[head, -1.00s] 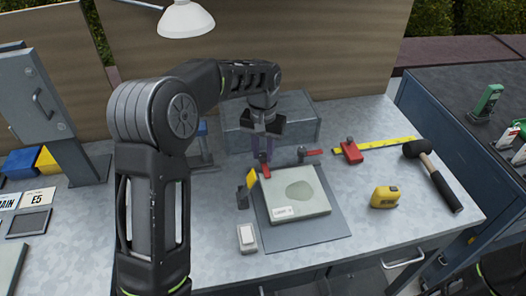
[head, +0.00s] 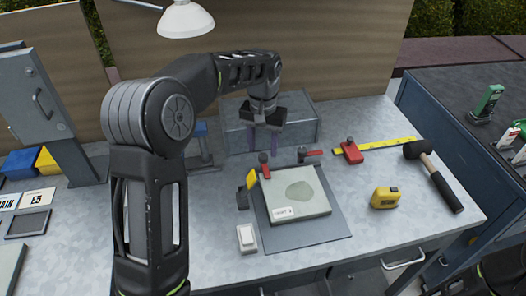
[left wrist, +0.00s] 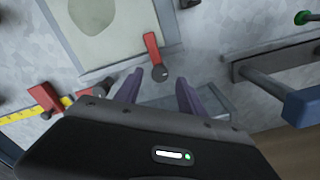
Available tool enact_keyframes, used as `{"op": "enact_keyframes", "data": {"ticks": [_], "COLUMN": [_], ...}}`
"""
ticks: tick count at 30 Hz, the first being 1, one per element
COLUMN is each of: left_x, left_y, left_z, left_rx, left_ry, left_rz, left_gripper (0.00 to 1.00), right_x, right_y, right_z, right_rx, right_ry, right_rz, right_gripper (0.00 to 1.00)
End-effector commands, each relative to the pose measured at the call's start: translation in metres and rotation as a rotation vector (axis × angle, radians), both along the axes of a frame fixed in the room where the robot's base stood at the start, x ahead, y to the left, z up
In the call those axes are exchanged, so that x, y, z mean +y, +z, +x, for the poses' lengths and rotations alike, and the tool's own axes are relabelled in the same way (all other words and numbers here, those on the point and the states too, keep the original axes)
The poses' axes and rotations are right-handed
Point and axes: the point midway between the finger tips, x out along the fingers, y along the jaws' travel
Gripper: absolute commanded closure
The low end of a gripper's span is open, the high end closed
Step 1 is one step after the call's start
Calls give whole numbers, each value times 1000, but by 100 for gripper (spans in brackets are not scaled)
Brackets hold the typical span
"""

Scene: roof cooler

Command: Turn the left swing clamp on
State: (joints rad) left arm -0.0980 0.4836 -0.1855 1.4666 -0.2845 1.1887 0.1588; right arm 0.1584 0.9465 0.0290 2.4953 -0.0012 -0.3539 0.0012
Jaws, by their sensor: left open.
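The left swing clamp (head: 265,172) stands at the plate's back-left edge, its red arm extending from the round post toward the plate (head: 306,204). In the left wrist view, the red arm (left wrist: 152,48) reaches over the light plate's (left wrist: 98,12) near edge. My left gripper (head: 264,140) is open and empty, its purple fingers pointing down just behind and above the clamp. In the left wrist view, the open fingers (left wrist: 158,92) sit apart on either side of the clamp's post, nearer the camera. My right gripper is not in view.
Another red swing clamp (head: 312,153) points right, off the plate. A grey box (head: 296,124) stands close behind my gripper. A white switch (head: 246,238) is in front.

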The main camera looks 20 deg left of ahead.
Motion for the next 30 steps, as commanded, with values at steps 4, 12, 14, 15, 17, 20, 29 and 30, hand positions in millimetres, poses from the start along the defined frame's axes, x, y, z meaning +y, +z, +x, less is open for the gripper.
{"op": "enact_keyframes", "data": {"ticks": [4,12,14,15,17,20,29,30], "left_x": [0,0,0,0,0,0,0,0], "left_y": [26,51,52,52,52,52,56,60], "left_z": [1,0,0,0,0,0,0,0], "left_rx": [-5,0,0,0,0,0,0,0], "left_ry": [0,0,0,0,0,0,0,0], "left_rz": [0,0,0,0,0,0,0,0], "left_gripper": [53,53,53,53,53,53,53,53], "right_x": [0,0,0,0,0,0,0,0], "right_y": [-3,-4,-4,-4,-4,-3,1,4], "right_z": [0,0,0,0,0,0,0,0], "right_rx": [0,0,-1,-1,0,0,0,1], "right_ry": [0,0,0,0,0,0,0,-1], "right_rz": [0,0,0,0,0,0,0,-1], "right_gripper": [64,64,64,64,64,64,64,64]}}
